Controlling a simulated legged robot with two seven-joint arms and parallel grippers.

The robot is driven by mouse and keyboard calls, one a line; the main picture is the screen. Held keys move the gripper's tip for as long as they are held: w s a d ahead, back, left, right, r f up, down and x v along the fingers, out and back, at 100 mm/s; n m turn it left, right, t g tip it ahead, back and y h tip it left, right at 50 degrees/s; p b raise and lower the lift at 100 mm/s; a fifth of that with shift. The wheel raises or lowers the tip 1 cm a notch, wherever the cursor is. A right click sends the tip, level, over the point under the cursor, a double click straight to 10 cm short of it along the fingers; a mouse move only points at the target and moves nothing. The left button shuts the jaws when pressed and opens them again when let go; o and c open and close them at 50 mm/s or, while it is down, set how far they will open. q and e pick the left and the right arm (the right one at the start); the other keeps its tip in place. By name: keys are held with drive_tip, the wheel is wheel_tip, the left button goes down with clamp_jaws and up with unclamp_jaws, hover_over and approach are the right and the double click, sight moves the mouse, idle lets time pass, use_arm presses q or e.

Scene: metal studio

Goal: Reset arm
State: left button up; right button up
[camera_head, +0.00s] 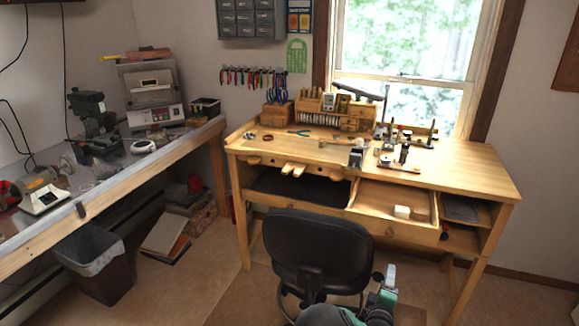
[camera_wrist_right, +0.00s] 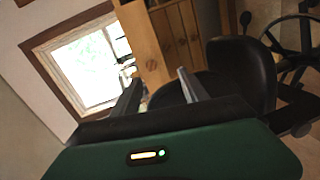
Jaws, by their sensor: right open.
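My right gripper (camera_head: 388,278) shows at the bottom of the head view, just right of the black chair, low in front of the wooden workbench. In the right wrist view its two grey fingers (camera_wrist_right: 160,86) stand apart with nothing between them. The gripper is open and empty. My left gripper is in neither view.
A black chair (camera_head: 315,245) stands close by, before the workbench (camera_head: 470,175), whose open drawer (camera_head: 380,210) holds a small pale block (camera_head: 402,212). Tools cover the benchtop's back. A side bench (camera_head: 110,190) and a bin (camera_head: 95,262) are left. The right floor is clear.

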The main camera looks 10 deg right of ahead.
drive_tip(key=s+a+r+m+g+y+p, duration=0.1)
drive_tip(key=s+a+r+m+g+y, duration=0.1)
drive_tip(key=s+a, duration=0.5)
drive_tip(key=s+a+r+m+g+y+p, duration=0.2)
drive_tip(key=s+a+m+g+y, duration=0.2)
drive_tip(key=s+a, duration=0.3)
drive_tip(key=s+a+r+m+g+y+p, duration=0.1)
drive_tip(key=s+a+r+m+g+y, duration=0.2)
drive_tip(key=s+a, duration=0.4)
drive_tip(key=s+m+g, duration=0.1)
drive_tip(key=s+g, duration=0.1)
drive_tip(key=s, duration=0.4)
drive_tip(key=shift+a, duration=0.15)
drive_tip(key=shift+d, duration=0.2)
